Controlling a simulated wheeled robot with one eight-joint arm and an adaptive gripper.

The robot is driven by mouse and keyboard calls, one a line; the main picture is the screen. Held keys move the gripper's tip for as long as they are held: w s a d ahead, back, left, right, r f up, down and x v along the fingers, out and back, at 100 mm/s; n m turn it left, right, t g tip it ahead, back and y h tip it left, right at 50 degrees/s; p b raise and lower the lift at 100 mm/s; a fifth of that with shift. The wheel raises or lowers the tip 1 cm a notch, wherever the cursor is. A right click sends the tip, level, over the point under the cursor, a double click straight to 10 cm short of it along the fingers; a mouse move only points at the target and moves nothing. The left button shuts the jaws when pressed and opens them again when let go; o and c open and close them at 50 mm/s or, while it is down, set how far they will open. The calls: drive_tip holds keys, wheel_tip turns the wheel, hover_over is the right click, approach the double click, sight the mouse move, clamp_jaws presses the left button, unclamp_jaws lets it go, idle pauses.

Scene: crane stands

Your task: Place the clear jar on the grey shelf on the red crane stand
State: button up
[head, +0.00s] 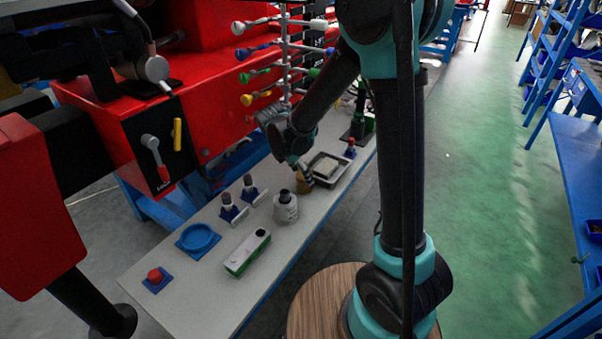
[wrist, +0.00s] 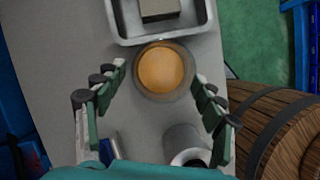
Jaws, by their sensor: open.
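A round jar with an orange-brown top and a greyish rim (wrist: 160,70) stands on the grey shelf (wrist: 60,90), between and just beyond my fingertips; I take it as the clear jar. In the head view the jar (head: 303,182) is small and partly hidden by my gripper (head: 298,168). In the wrist view my gripper (wrist: 158,82) is open, one finger on each side of the jar, with gaps showing. The grey shelf (head: 195,285) runs along the front of the red crane stand (head: 95,95).
A metal tray (head: 330,168) sits just beyond the jar. A blue ring (head: 198,239), a green-white box (head: 247,252) and a red button (head: 156,277) lie nearer. A rack with coloured handles (head: 285,60) rises behind.

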drive_tip(key=shift+r, duration=0.15)
drive_tip(key=v, duration=1.2)
drive_tip(key=s+d+f+m+y, duration=0.1)
drive_tip(key=s+d+f+m, duration=0.2)
drive_tip(key=s+d+m, duration=0.2)
drive_tip(key=s+d+f+m+t+y, duration=0.1)
drive_tip(key=s+d+f+m, duration=0.3)
drive_tip(key=d+m, duration=0.5)
drive_tip(key=s+d+f+m+y, duration=0.1)
drive_tip(key=s+d+f+m, duration=0.2)
drive_tip(key=s+d+m, duration=0.3)
drive_tip(key=shift+s+d+f+m+t+y, duration=0.35)
drive_tip(key=shift+d+m, duration=0.45)
drive_tip(key=shift+m, duration=1.6)
drive_tip(key=shift+w, duration=0.1)
